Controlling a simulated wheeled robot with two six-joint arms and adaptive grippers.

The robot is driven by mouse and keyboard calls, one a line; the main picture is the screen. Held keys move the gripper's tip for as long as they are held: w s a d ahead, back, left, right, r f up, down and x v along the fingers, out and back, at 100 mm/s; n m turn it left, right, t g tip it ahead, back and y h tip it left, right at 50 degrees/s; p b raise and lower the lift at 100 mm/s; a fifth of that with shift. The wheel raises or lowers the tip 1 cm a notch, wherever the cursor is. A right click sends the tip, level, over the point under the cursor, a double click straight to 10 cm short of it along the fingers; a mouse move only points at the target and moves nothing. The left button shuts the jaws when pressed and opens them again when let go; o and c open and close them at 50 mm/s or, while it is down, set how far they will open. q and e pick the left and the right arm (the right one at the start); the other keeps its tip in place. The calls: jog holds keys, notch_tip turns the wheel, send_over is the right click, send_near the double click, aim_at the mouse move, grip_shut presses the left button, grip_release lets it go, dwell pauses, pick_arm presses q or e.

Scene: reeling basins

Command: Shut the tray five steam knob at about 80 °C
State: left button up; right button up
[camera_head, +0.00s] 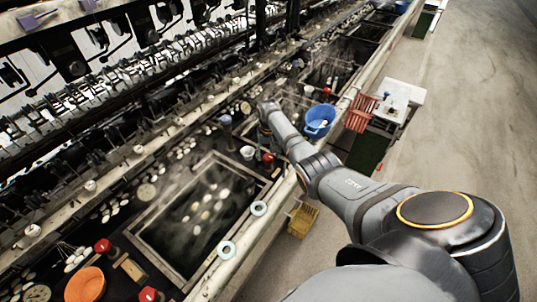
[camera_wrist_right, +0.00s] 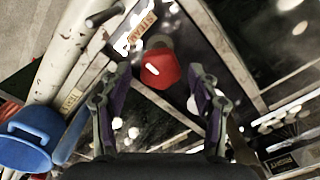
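In the right wrist view a red knob (camera_wrist_right: 160,69) sits beside a plate lettered STEAM (camera_wrist_right: 140,32). My right gripper (camera_wrist_right: 162,86) is open, with its two fingers to either side of the knob in the picture. I see no contact, and the gap in depth is hard to judge. In the head view my right arm reaches over the basin rim, and its gripper (camera_head: 265,122) is small and partly hidden. A red knob (camera_head: 268,157) shows just below it; I cannot tell whether it is the same knob. No temperature reading is legible. My left gripper is not in view.
A steaming basin (camera_head: 150,240) with pale cocoons lies at the lower left. More red knobs (camera_head: 103,246) line the bench. A blue bucket (camera_head: 320,115) and a red basket (camera_head: 359,113) stand right of my forearm. The floor (camera_head: 460,90) at right is clear.

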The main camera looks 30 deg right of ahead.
aim_at(269, 156)
notch_tip(269, 156, up, 12)
dwell(0.6)
dwell(0.5)
